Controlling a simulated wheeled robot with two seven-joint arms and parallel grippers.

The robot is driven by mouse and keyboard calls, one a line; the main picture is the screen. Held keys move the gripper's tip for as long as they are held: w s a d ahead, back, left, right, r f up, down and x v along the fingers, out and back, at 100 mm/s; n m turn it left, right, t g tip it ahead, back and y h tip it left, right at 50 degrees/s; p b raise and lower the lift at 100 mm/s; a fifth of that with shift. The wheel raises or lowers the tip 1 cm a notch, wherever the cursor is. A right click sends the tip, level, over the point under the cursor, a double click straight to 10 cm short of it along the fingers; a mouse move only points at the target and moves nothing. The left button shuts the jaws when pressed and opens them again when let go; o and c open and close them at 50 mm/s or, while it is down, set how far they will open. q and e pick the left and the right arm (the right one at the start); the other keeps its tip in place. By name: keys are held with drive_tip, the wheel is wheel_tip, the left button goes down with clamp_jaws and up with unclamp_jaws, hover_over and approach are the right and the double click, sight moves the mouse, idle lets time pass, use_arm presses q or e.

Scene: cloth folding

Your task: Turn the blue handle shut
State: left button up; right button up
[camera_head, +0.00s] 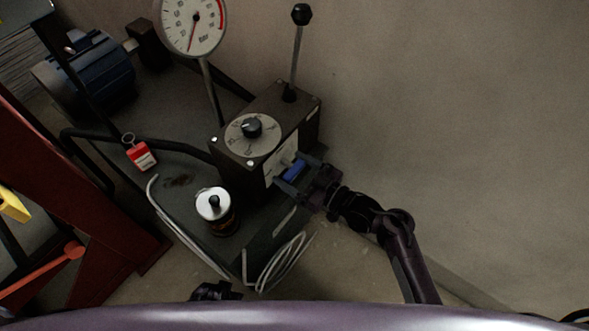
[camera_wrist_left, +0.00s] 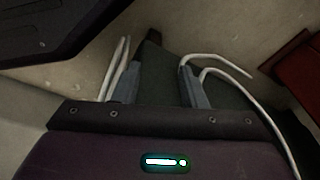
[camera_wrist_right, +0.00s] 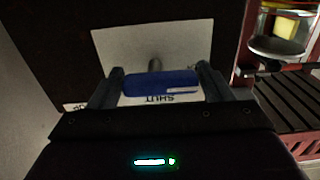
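The blue handle (camera_head: 294,171) is on the front face of a dark control box (camera_head: 262,128). In the right wrist view the handle (camera_wrist_right: 160,84) lies crosswise in front of a white plate (camera_wrist_right: 195,45), with the upside-down word SHUT just below it. My right gripper (camera_head: 298,176) reaches the handle from the lower right. Its fingers (camera_wrist_right: 160,88) are wide apart, one against each end of the handle. My left gripper (camera_wrist_left: 160,85) is open and empty, above the white cables, away from the handle; the head view shows only a dark part of it at the bottom edge.
The box also carries a round dial (camera_head: 252,133) and a lever (camera_head: 297,48). A gauge (camera_head: 192,22), a red tag (camera_head: 140,154) and a silver-topped cylinder (camera_head: 214,205) are nearby. White cables (camera_head: 283,262) hang at the bench's front.

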drive_tip(key=c, duration=0.6)
use_arm(q)
drive_tip(key=shift+r, duration=0.1)
use_arm(e)
drive_tip(key=m+p, duration=0.2)
drive_tip(key=m, duration=0.1)
drive_tip(key=m+p, duration=0.1)
drive_tip(key=p, duration=0.1)
drive_tip(key=shift+r+m, duration=0.3)
drive_tip(key=m+p, duration=0.3)
drive_tip(key=m, duration=0.2)
drive_tip(key=m+p, duration=0.1)
drive_tip(key=m, duration=0.3)
drive_tip(key=shift+w+d+p, duration=0.1)
drive_tip(key=shift+p, duration=0.3)
use_arm(q)
drive_tip(key=s+a+p, duration=0.1)
drive_tip(key=s+a, duration=0.1)
drive_tip(key=s, duration=1.2)
drive_tip(key=shift+a+r+g, duration=0.25)
drive_tip(key=shift+a+g, duration=0.1)
drive_tip(key=shift+g, duration=0.05)
use_arm(e)
drive_tip(key=m, duration=0.4)
drive_tip(key=shift+w, duration=0.1)
drive_tip(key=shift+m, duration=0.3)
